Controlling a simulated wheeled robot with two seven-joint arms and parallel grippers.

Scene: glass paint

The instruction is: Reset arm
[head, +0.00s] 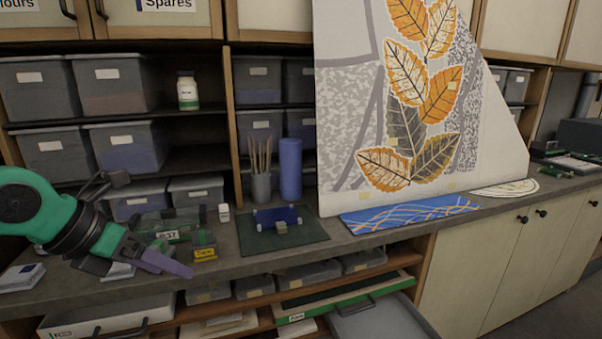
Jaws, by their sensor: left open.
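My left arm comes in from the left with a green and black wrist. My left gripper (150,262) is open over the left part of the grey counter (345,249), with its purple-grey fingers pointing right. I see nothing between its fingers. A green box (172,224) stands behind the gripper. My right gripper does not show.
A dark green mat (262,245) carries a small blue item (278,217). Behind it stand a brush cup (261,187) and a blue cylinder (290,170). A large leaf-pattern panel (345,130) stands at centre right. A blue patterned sheet (408,213) lies before it. Shelves hold grey bins.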

